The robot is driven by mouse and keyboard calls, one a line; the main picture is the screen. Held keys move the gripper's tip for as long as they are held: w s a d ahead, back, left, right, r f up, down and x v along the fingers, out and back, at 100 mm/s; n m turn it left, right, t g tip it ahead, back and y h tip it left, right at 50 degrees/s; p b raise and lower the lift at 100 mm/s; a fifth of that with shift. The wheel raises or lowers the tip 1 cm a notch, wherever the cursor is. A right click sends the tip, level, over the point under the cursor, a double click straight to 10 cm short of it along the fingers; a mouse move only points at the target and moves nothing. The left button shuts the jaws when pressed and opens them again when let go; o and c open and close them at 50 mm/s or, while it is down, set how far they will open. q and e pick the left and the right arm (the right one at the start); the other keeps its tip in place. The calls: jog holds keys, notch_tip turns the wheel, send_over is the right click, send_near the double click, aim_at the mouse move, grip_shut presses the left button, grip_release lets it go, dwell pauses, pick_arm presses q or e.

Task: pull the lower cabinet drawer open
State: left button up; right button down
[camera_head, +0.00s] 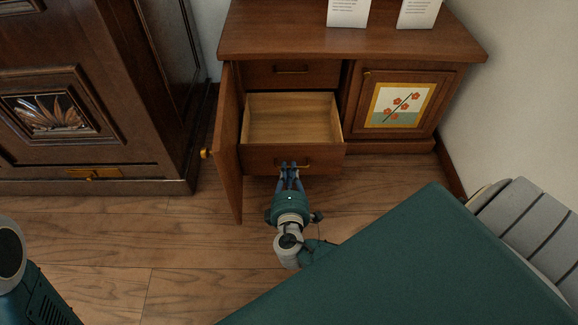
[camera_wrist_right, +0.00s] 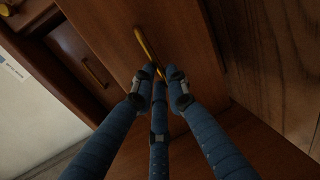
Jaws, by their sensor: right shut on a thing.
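The lower cabinet drawer is pulled out, and its empty, pale wooden inside (camera_head: 290,118) shows in the head view. Its brown front (camera_head: 258,158) carries a thin brass handle (camera_head: 323,162). My right gripper (camera_head: 289,166) is shut on this handle. In the right wrist view, the blue fingers of my right gripper (camera_wrist_right: 160,78) close around the near end of the brass handle (camera_wrist_right: 146,45); the fingertips partly hide it. My left gripper is not in view.
The shut upper drawer (camera_head: 290,73) sits above. The cabinet's left door (camera_head: 229,145) stands open beside the drawer. A flower-panel door (camera_head: 400,105) is shut at right. A dark armoire (camera_head: 90,100) stands left. The wooden floor (camera_head: 180,250) in front is clear.

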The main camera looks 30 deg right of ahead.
jog(key=c, duration=1.7)
grip_release()
notch_tip(320, 180, up, 10)
jog(key=shift+r, duration=0.1)
